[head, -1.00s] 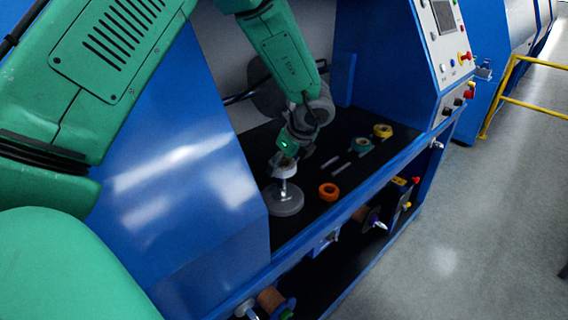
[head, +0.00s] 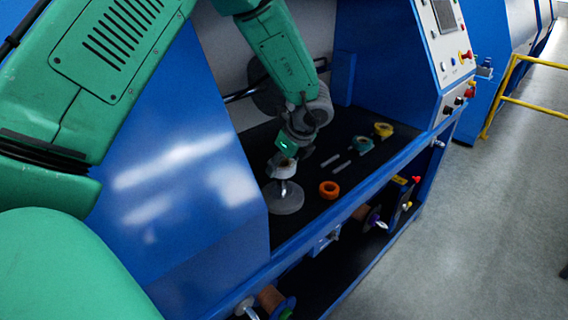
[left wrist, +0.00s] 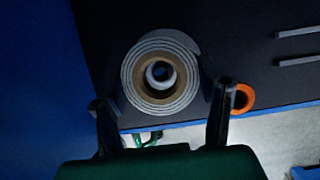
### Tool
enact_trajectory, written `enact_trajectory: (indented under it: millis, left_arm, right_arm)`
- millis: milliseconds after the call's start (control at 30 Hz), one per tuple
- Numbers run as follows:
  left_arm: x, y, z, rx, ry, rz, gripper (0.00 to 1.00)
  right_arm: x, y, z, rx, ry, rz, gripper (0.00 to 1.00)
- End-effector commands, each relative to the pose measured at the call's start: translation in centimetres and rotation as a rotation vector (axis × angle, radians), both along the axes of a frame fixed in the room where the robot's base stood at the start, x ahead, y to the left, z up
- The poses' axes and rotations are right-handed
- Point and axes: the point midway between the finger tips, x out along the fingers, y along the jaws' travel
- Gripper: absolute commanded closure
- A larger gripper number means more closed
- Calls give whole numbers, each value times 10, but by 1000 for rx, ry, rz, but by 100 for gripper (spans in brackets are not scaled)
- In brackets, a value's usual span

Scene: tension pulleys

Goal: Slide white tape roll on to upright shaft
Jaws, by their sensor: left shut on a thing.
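The white tape roll (head: 281,168) is at my left gripper (head: 285,157), over the upright shaft (head: 284,188) on its round grey base (head: 285,202). In the left wrist view, the roll (left wrist: 130,78) shows as pale rings around a tan core. The shaft's round top (left wrist: 160,73) shows inside the core's hole. The two fingers of my left gripper (left wrist: 161,95) stand either side of the roll, shut on it. A gap shows between roll and base in the head view. My right gripper is out of view.
An orange roll (head: 329,189) lies right of the base. A teal roll (head: 361,145), a yellow roll (head: 383,130) and two thin light bars (head: 341,167) lie farther right on the black shelf (head: 308,222). A blue wall (head: 190,170) stands close on the left.

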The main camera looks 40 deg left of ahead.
Motion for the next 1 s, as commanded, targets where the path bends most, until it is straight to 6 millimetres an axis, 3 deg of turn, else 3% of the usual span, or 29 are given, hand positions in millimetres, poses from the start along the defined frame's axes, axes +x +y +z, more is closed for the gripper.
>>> enact_trajectory:
  millis: [533, 1000]
  left_arm:
    - [0, 2, -20, -1, 0, 1, 77]
    - [0, 2, -21, 0, 0, 1, 77]
  right_arm:
    - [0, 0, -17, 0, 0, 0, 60]
    - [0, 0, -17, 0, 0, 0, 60]
